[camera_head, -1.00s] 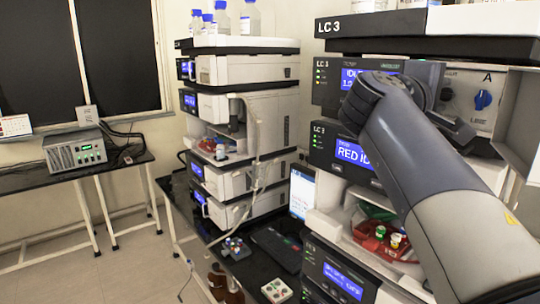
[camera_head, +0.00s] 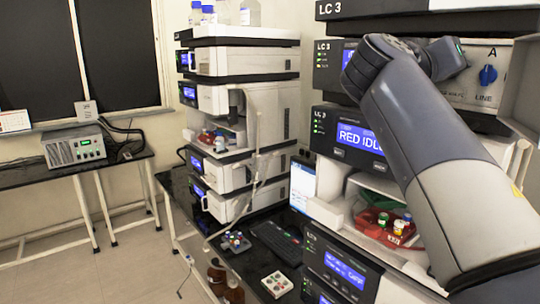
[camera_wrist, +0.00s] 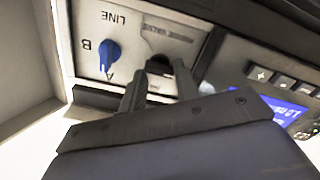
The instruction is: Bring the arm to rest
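My arm (camera_head: 425,150) rises from the lower right and bends at an elbow in front of the LC 3 stack. Its far end points right, towards the valve panel (camera_head: 470,98); my gripper itself cannot be made out in the head view. The fingers lie in front of the panel. A blue knob (camera_wrist: 109,54) stands to the left of the fingertips, apart from them in the picture, near the letters A and B. It also shows in the head view (camera_head: 488,75).
The LC 3 stack has a "RED IDLE" screen (camera_head: 359,138) and an open bay with a red tray (camera_head: 372,226) holding capped vials. A second stack (camera_head: 240,130) stands left. A keyboard (camera_head: 277,243) and a white vial rack (camera_head: 277,284) lie on the bench. Floor is clear at left.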

